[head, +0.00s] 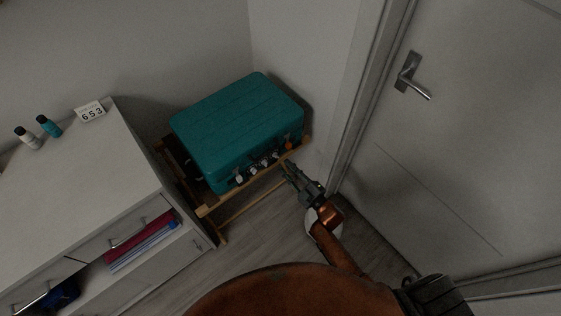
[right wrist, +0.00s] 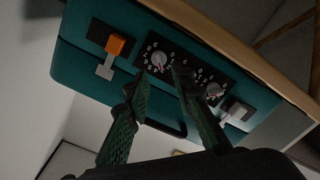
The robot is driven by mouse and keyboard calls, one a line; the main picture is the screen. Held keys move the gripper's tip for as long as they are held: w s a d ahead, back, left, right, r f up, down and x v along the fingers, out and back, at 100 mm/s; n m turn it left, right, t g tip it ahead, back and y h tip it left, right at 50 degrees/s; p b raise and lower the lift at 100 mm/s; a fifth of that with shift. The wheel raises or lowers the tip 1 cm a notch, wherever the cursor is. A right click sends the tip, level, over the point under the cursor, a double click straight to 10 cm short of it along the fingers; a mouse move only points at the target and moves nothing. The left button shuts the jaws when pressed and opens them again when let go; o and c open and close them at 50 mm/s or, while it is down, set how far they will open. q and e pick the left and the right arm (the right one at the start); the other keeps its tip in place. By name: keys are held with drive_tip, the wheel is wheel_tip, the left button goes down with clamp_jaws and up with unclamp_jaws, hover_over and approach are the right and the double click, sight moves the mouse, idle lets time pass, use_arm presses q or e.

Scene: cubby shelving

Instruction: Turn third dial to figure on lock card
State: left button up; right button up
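A teal suitcase (head: 240,125) lies closed on a wooden rack, with a row of small dials (head: 265,163) on its front. The lock card (head: 90,112) on the white cabinet reads 653. In the right wrist view, the grey dial (right wrist: 158,61) nearest the orange latch sits between and just beyond my right fingertips. Another dial (right wrist: 213,90) shows farther right; the panel between them is partly hidden by a finger. My right gripper (head: 288,167), also in the right wrist view (right wrist: 161,72), is open in front of the suitcase; contact cannot be told. My left gripper is out of view.
An orange latch (right wrist: 116,45) and a grey latch (right wrist: 236,113) flank the dials. The rack's wooden rail (head: 245,185) runs along the suitcase front. The white cabinet (head: 75,190) stands left, a door (head: 450,130) right.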

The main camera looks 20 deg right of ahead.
drive_tip(key=v, duration=0.6)
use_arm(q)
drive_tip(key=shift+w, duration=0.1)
use_arm(e)
drive_tip(key=shift+s, duration=0.1)
